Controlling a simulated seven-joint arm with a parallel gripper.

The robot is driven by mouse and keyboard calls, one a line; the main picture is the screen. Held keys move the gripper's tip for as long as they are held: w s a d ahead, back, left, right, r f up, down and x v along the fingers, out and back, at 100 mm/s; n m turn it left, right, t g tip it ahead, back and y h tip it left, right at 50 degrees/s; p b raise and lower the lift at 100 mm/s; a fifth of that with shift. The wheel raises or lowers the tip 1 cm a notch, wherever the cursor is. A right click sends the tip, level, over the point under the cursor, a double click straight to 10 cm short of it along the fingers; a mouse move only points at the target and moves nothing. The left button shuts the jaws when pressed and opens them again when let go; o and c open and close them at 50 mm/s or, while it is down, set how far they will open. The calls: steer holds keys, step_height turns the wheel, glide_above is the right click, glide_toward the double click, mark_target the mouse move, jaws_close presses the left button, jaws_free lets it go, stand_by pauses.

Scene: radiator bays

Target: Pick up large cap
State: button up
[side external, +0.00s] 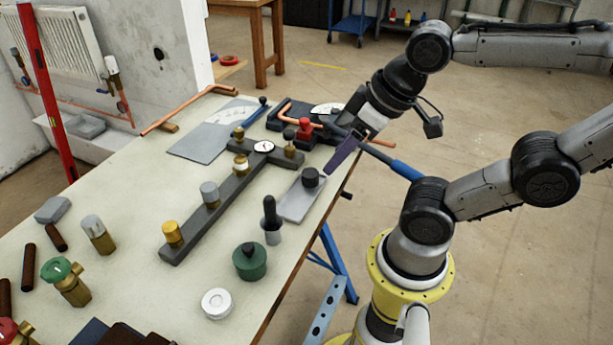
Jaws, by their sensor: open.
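Several cap-like pieces are in view, and I cannot tell for sure which is the large cap. A dark cylindrical cap (311,178) stands on a small grey tray (296,207) near the bench's right edge. My gripper (333,163) is open, with a purple finger showing. It appears just above and right of the dark cap, apart from it; the other finger is hard to make out.
A green pot (250,262), a black-handled brush-like tool (270,218) and a white roll (216,303) stand near the front edge. The bench's left middle (130,190) is clear.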

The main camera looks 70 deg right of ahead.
stand_by(0.4)
steer(key=o, duration=0.5)
